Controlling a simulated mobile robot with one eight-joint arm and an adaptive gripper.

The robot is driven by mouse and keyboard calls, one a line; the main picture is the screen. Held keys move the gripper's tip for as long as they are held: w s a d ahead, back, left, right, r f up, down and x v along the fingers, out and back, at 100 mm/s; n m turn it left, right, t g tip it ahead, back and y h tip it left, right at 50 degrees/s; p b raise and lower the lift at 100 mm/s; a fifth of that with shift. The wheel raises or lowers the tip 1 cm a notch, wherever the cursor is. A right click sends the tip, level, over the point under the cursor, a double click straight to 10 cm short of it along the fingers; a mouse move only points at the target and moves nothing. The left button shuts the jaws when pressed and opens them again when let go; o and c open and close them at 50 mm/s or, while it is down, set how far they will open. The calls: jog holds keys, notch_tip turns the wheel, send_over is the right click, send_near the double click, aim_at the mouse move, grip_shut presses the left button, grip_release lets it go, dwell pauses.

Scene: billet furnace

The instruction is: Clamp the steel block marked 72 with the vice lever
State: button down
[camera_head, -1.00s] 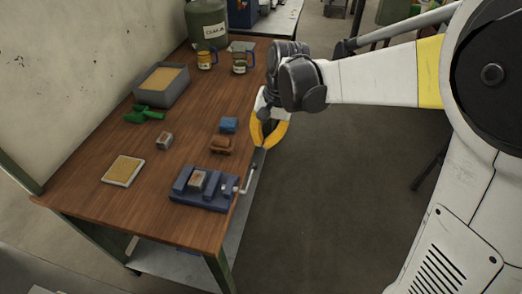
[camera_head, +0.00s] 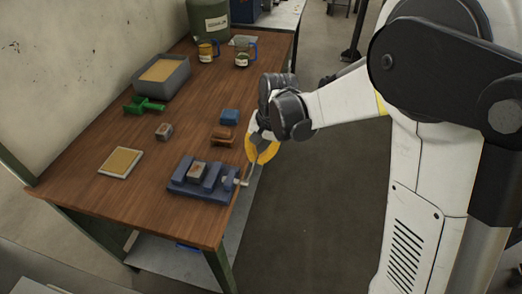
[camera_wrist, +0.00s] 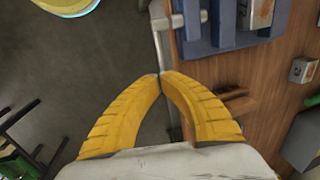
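A blue vice (camera_head: 185,190) stands at the near right edge of the wooden table, with a small steel block (camera_head: 198,171) between its jaws. The grey vice lever (camera_head: 241,182) sticks out past the table edge, and in the wrist view the lever (camera_wrist: 159,40) runs to my fingertips. My gripper (camera_wrist: 161,76) has its yellow fingers together at the tips. I cannot tell whether they pinch the lever or only touch it. A second marked block (camera_head: 163,131) stands free on the table.
A brown wooden piece (camera_head: 222,136) and a blue block (camera_head: 229,117) lie behind the vice. Floor right of the table is clear.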

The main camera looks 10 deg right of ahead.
jog(key=shift+a+f+b, duration=0.2)
jog(key=shift+f+b, duration=0.1)
jog(key=shift+f, duration=0.75)
